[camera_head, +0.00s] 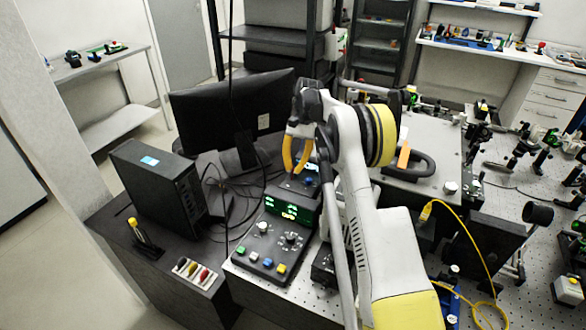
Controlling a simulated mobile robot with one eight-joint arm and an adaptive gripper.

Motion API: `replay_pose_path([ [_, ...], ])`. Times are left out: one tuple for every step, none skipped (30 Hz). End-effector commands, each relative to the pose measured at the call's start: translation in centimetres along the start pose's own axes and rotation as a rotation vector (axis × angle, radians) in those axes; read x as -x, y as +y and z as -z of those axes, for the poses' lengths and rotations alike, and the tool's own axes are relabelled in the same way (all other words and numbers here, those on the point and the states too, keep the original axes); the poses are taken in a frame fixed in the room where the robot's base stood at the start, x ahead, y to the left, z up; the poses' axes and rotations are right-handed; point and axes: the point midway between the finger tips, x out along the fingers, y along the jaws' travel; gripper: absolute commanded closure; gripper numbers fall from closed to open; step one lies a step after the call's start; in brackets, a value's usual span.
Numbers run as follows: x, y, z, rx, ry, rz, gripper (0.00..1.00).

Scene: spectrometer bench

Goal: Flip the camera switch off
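My gripper (293,172) has two curved yellow fingers pointing down, with a gap between them and nothing seen in it. It hangs over the far end of a black control unit with green-lit displays (289,207). The unit's sloped front panel (262,246) carries knobs and blue, green and yellow buttons. A small dark box (300,184) lies just behind the displays, below the fingers; whether they touch it cannot be told. No switch can be made out clearly as the camera switch. My arm hides part of the bench to the right of the unit.
A black monitor (225,108) and a computer tower (160,188) stand to the left, with loose cables between them. A small tray of coloured items (195,272) lies in front. The optical table (520,205) at right holds many mounts and a yellow cable (470,235).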

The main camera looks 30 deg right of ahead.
Motion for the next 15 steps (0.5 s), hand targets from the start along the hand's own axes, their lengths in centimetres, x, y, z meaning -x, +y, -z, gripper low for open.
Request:
replay_pose_path([
  [0.03,0.02,0.11,-0.001,-0.01,0.003,1.0],
  [0.02,0.02,0.11,0.0,-0.017,0.004,1.0],
  [0.01,0.01,0.13,0.0,-0.024,0.006,1.0],
  [-0.01,0.01,0.16,0.0,-0.028,0.007,1.0],
  [-0.01,0.0,0.18,0.0,-0.031,0.007,1.0],
  [-0.01,0.01,0.19,0.0,-0.034,0.008,1.0],
  [-0.01,0.01,0.19,0.0,-0.036,0.008,1.0],
  [-0.01,0.01,0.19,0.0,-0.037,0.008,1.0],
  [-0.01,0.01,0.18,0.0,-0.038,0.008,1.0],
  [-0.01,0.02,0.18,0.0,-0.039,0.008,1.0],
  [-0.01,0.02,0.18,0.0,-0.039,0.008,1.0],
  [-0.01,0.02,0.18,0.0,-0.039,0.008,1.0],
  [-0.01,0.02,0.18,0.0,-0.039,0.008,1.0],
  [-0.02,0.02,0.18,0.0,-0.039,0.008,1.0],
  [-0.02,0.02,0.18,0.0,-0.039,0.008,1.0],
])
